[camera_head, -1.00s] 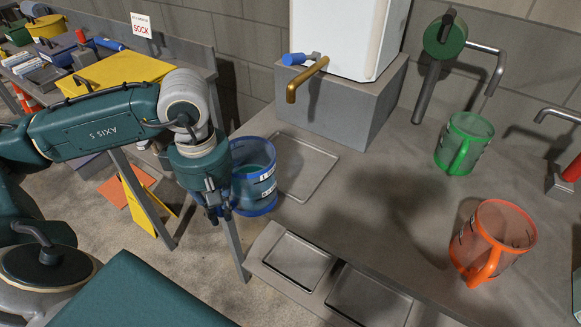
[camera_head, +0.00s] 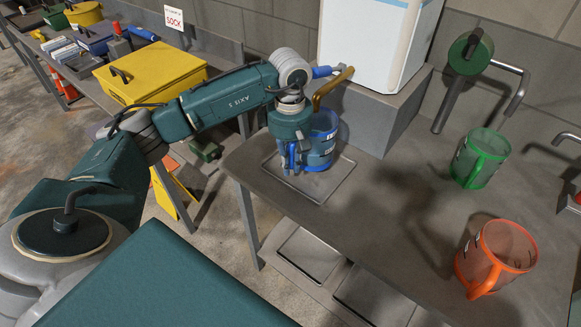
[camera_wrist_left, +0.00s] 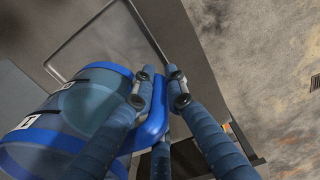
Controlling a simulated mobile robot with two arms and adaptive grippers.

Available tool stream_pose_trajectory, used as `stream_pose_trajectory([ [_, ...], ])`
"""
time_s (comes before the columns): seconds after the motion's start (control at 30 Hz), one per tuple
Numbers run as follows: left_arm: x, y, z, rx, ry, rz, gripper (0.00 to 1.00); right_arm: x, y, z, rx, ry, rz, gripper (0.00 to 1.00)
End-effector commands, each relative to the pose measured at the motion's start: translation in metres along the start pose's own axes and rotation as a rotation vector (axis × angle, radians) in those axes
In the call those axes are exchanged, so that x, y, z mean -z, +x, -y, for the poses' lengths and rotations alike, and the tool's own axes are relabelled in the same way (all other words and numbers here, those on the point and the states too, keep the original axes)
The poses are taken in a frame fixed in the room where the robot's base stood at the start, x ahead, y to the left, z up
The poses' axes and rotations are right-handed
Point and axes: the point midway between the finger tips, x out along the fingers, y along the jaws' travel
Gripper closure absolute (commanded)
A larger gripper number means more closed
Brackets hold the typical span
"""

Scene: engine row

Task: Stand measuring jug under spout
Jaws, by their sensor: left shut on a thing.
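My left gripper (camera_head: 291,160) is shut on the handle of a clear measuring jug with blue rims and handle (camera_head: 323,148). The jug is upright, over the shallow metal tray (camera_head: 325,187) on the bench. I cannot tell whether its base touches the tray. The brass spout (camera_head: 331,88) with a blue lever comes from the white tank, just above the jug's mouth, which my wrist partly hides. In the left wrist view the blue fingers (camera_wrist_left: 160,82) pinch the jug's handle, and the jug (camera_wrist_left: 92,108) is at left. My right gripper is out of view.
A green jug (camera_head: 481,158) and an orange jug (camera_head: 497,258) stand on the bench (camera_head: 400,225) to the right, near a green tap (camera_head: 471,53). The white tank (camera_head: 378,42) rests on a grey block. A yellow box (camera_head: 150,75) is on the left table.

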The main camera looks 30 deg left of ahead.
Motion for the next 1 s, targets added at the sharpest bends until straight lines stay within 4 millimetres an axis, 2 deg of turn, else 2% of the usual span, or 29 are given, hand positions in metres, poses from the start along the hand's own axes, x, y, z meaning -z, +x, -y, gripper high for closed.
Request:
stream_pose_trajectory([
  [0.13,0.0,0.006,-0.002,-0.003,0.0,0.0,1.0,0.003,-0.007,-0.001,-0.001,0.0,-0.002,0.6],
  [0.3,0.0,0.027,-0.001,-0.002,-0.001,0.001,1.0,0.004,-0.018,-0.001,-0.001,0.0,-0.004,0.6],
  [0.53,0.0,0.034,-0.002,-0.006,0.0,0.0,1.0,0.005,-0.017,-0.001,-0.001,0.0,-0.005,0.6],
  [0.57,0.0,0.036,0.0,0.0,0.0,-0.001,0.84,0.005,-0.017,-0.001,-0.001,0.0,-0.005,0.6],
  [0.63,0.0,0.036,0.0,0.0,0.0,-0.001,0.7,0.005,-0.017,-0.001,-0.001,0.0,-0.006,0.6],
  [1.0,0.0,0.031,-0.001,-0.003,0.0,0.0,0.69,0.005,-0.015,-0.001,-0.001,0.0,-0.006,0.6],
])
